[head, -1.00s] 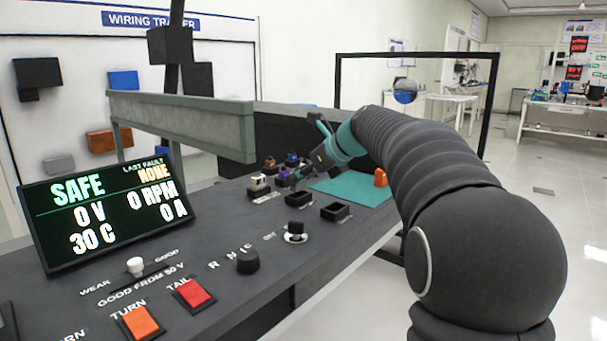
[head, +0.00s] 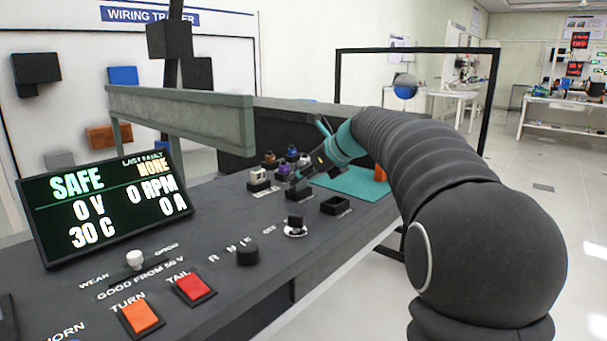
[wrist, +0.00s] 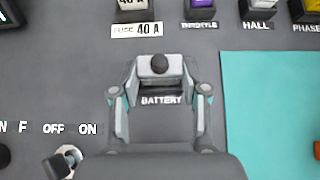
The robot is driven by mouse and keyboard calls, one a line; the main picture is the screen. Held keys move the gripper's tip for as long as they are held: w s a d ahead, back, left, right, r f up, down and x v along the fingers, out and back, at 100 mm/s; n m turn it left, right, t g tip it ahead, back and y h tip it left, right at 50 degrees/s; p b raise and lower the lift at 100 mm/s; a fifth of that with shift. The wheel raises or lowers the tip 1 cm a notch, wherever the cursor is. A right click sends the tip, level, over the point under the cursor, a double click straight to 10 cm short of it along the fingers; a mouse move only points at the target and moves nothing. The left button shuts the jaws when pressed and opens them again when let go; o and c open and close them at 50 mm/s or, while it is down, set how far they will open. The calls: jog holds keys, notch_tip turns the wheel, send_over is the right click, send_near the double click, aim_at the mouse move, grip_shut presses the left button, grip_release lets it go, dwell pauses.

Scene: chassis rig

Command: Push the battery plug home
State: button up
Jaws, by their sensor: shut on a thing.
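The plug is right behind the printed BATTERY label (wrist: 162,100). The plug cannot be made out there. I cannot tell how deep the plug sits in the socket.
Behind the gripper stand the fuse block (wrist: 132,8), the purple throttle connector (wrist: 203,4), and the hall (wrist: 258,10) and yellow phase (wrist: 306,10) connectors. An open black box (head: 335,205) is nearer. A teal mat (wrist: 265,110) and rotary switch (wrist: 65,160) flank the gripper.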

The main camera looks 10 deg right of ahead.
jog(key=shift+f, duration=0.8)
jog(key=o, duration=1.3)
jog(key=shift+o, duration=0.2)
jog(key=v, duration=1.2)
jog(key=shift+s+f, duration=0.1)
